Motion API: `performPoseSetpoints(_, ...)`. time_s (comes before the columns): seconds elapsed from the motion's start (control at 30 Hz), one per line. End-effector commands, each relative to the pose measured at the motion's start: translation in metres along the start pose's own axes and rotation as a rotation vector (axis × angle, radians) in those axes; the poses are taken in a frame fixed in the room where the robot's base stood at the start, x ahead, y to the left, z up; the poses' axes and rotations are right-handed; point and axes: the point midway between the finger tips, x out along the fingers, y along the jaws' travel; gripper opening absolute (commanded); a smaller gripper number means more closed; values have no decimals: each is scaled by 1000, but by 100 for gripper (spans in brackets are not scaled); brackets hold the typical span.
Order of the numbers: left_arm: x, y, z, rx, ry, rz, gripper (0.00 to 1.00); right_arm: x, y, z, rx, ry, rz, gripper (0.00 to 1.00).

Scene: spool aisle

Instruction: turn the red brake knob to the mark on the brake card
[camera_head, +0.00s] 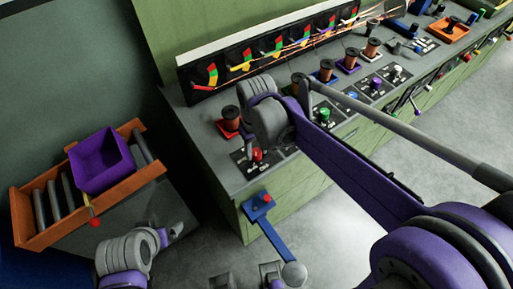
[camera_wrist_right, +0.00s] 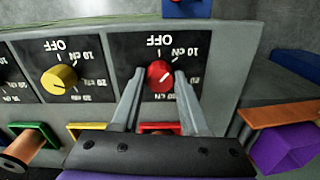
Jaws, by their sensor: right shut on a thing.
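The red brake knob (camera_wrist_right: 160,78) sits on a black dial card (camera_wrist_right: 125,48) marked OFF and 10 cN, upside down in the right wrist view. Its white pointer line slants to the upper right, towards the 10 cN side. My right gripper (camera_wrist_right: 157,73) is shut on the knob, one finger on each side. In the head view the red knob (camera_head: 257,154) shows at the panel's near end, below my right wrist; the fingers there are mostly hidden. My left gripper (camera_head: 172,231) is away from the panel at the lower left, and its jaws are unclear.
A yellow knob (camera_wrist_right: 59,79) is beside the red one. A red spool holder (camera_head: 229,128) stands behind the knob, and gauge cards (camera_head: 238,60) line the back.

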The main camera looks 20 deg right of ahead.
Motion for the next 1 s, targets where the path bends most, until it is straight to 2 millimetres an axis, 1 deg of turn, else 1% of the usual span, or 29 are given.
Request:
performPoseSetpoints(0.1,-1,0,-1,0,1,0,98,-1,0,0,64,1,0,0)
performPoseSetpoints(0.33,-2,0,-2,0,1,0,98,-1,0,0,143,1,0,0)
performPoseSetpoints(0.87,-2,0,-2,0,1,0,98,0,0,0,168,1,0,0)
performPoseSetpoints(0.9,-2,0,-2,0,1,0,98,0,0,0,168,1,0,48)
performPoseSetpoints(0.97,-2,0,-2,0,1,0,98,0,0,0,168,1,0,58)
performPoseSetpoints(1.0,-2,0,-2,0,1,0,98,0,0,0,168,1,0,66)
